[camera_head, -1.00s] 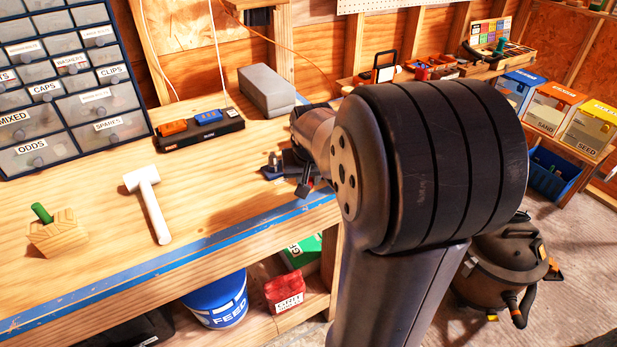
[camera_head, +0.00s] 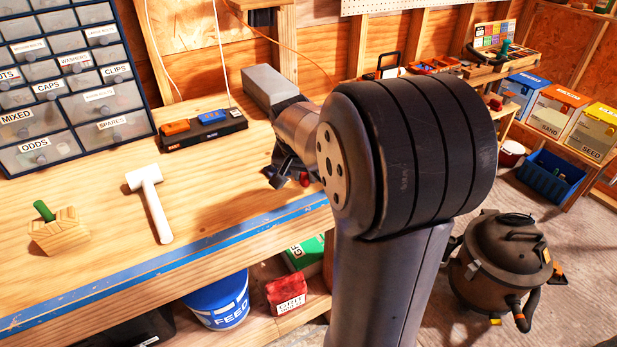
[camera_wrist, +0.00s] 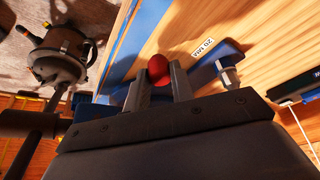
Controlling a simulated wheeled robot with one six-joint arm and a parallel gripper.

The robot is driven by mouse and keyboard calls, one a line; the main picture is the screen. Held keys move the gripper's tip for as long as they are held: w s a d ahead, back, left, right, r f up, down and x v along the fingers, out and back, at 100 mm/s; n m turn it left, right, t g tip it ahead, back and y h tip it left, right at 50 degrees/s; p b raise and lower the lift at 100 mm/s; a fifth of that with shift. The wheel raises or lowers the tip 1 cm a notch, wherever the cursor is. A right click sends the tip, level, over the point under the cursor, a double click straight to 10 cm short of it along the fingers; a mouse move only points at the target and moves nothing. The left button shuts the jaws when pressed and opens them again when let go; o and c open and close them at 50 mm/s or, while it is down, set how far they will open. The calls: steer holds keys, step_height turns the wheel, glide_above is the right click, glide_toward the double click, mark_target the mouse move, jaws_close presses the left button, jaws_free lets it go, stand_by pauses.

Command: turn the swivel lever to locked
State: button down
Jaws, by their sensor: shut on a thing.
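A red ball-shaped knob (camera_wrist: 158,70), which looks like the swivel lever's grip, sits between the two fingers of my gripper (camera_wrist: 159,88) in the wrist view. My gripper is shut on it. The lever's shaft and pivot are hidden, so I cannot tell its angle. In the head view my gripper (camera_head: 288,172) is low over the bench's front part, and a bit of the red knob (camera_head: 304,180) shows beside it. A blue fixture with a grey post (camera_wrist: 229,74) stands beside the fingers in the wrist view, near a "20 MM" label (camera_wrist: 203,48).
A white mallet (camera_head: 151,202) and a wooden block with a green handle (camera_head: 58,236) lie left on the bench. A black charger strip (camera_head: 204,133) and a grey box (camera_head: 267,88) stand behind. A vacuum (camera_head: 500,265) is on the floor at right.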

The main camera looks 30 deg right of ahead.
steer(key=shift+w+m, duration=0.3)
steer(key=shift+m, duration=0.1)
steer(key=c, duration=1.2)
jaws_free()
steer(key=v, duration=1)
steer(key=shift+a+r, duration=0.15)
steer(key=shift+r, duration=0.2)
steer(key=shift+s, duration=0.1)
